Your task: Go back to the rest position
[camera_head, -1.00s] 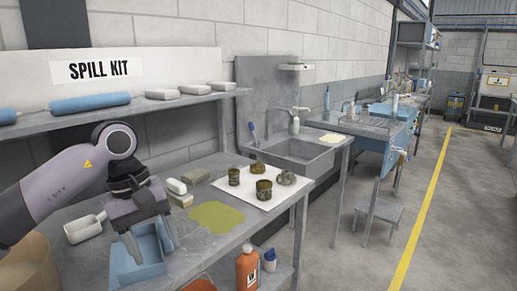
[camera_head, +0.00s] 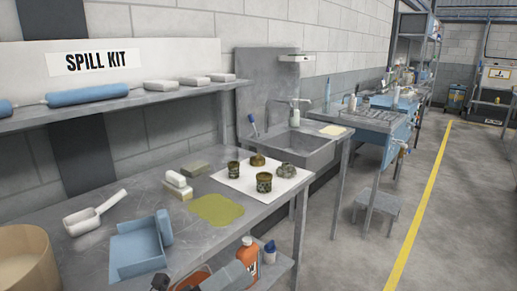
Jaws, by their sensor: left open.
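My right gripper is not in view.
An orange bottle (camera_head: 247,256) stands on the lower shelf.

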